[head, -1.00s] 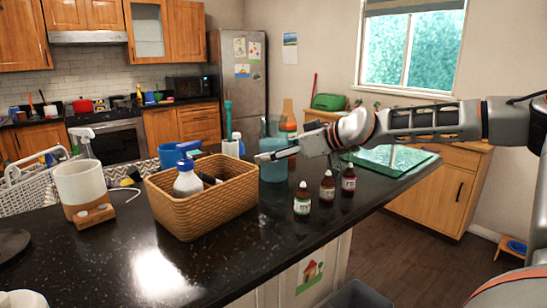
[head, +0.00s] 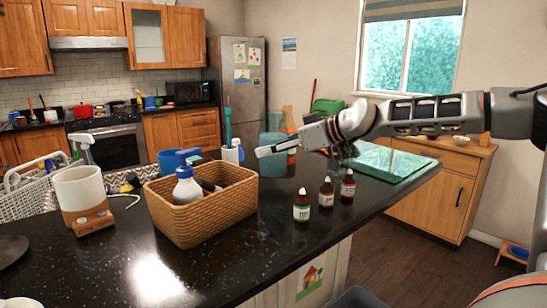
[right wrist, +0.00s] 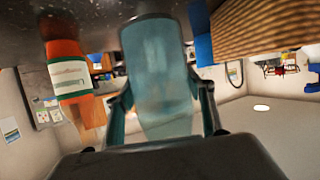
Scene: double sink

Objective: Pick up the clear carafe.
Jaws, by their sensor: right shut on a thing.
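The clear carafe (head: 272,167), see-through with a blue-green tint, is upright on the dark counter behind the wicker basket. My right gripper (head: 270,149) reaches it from the right and hides part of its middle. In the right wrist view the carafe (right wrist: 155,55) fills the space between the two fingers (right wrist: 163,100), which are shut on it from both sides; that view is upside down. I cannot tell whether its base touches the counter. My left gripper is not in view.
An orange bottle (right wrist: 66,70) with a pale label stands close beside the carafe. The wicker basket (head: 195,215) holds a blue-topped pump bottle (head: 187,185). Several small brown bottles (head: 326,192) stand in front of my right arm. A glass board (head: 395,163) lies to the right.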

